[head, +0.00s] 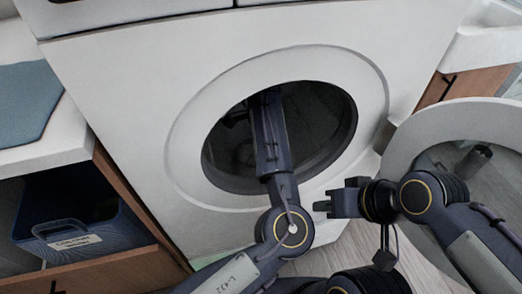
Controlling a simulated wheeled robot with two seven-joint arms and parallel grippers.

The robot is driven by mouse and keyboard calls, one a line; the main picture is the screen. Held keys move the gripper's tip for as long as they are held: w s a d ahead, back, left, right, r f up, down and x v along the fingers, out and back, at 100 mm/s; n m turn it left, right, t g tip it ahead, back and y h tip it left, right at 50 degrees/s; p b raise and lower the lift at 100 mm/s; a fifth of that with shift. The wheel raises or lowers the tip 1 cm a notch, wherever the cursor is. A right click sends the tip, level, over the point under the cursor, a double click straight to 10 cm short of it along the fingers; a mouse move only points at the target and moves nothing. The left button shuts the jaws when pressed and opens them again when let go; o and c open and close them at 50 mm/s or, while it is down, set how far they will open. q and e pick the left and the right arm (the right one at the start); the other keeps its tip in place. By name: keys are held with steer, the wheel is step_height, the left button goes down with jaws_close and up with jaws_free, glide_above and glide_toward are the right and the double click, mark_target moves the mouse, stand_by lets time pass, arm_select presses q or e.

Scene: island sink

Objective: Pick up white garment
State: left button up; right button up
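No white garment shows in the head view. A white washing machine (110,80) stands in front of me with its round opening uncovered, and the drum (318,125) inside is dark. My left arm reaches through the opening deep into the drum. The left gripper is lost in the dark there, so I cannot see its fingers or whether it holds anything. My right gripper (338,203) is outside, just right of and below the opening, pointing left. I see nothing held in it, but its finger gap is not clear from this angle.
The round washer door (405,140) is swung open to the right, close behind my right arm. At left, a blue bin (75,240) sits in a wooden shelf under a white counter with a blue-grey cloth (25,100). A white basin (490,40) stands at the upper right.

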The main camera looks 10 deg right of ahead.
arm_select(q)
steer(key=c, duration=1.1)
steer(key=shift+r, duration=0.15)
